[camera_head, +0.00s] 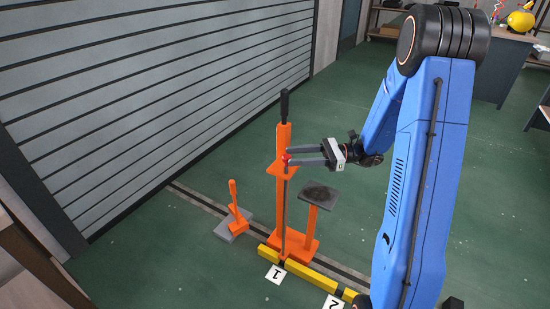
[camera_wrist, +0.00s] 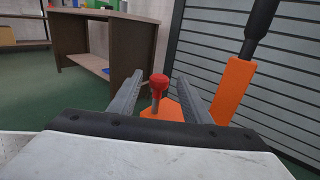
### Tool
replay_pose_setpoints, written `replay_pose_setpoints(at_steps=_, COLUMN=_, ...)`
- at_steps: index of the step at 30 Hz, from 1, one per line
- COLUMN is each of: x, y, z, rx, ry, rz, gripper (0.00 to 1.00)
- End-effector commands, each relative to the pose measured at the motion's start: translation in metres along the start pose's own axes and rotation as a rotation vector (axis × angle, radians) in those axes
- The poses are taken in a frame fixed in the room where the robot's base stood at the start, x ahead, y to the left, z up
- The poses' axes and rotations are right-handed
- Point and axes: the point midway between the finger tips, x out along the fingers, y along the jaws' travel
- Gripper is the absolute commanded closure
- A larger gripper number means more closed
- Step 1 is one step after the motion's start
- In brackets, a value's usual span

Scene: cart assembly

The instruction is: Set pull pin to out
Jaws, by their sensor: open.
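The pull pin (camera_wrist: 158,86) has a red knob on a grey metal shaft and stands upright at an orange plate (camera_wrist: 165,110). In the head view its red knob (camera_head: 286,158) shows beside the orange post (camera_head: 283,140). My gripper (camera_head: 288,156) reaches in from the right, level with the knob. In the wrist view my gripper (camera_wrist: 158,80) is open, with one finger on each side of the pin and visible gaps to both. How far the pin is pulled out cannot be told.
A black-handled lever (camera_head: 284,104) rises from the post. A black-topped orange stand (camera_head: 319,193) is at its right, and a small orange lever (camera_head: 235,205) on a grey base is at its left. Yellow floor bars (camera_head: 310,274) lie in front. A shutter wall (camera_head: 150,90) is behind.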

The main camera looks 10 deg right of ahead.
Motion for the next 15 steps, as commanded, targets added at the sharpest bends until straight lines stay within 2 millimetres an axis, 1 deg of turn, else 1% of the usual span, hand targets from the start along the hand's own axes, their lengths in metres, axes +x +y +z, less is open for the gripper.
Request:
replay_pose_setpoints(at_steps=1, x=0.01, y=0.001, z=0.0, rx=0.0, ry=0.0, rz=0.004, gripper=0.56)
replay_pose_setpoints(at_steps=3, x=0.021, y=0.001, z=0.0, rx=0.001, ry=0.0, rz=0.003, gripper=0.56)
replay_pose_setpoints(at_steps=9, x=0.05, y=0.001, z=0.0, rx=0.001, ry=0.0, rz=0.004, gripper=0.56)
replay_pose_setpoints(at_steps=15, x=0.068, y=0.001, z=0.0, rx=0.0, ry=0.001, rz=0.002, gripper=0.56)
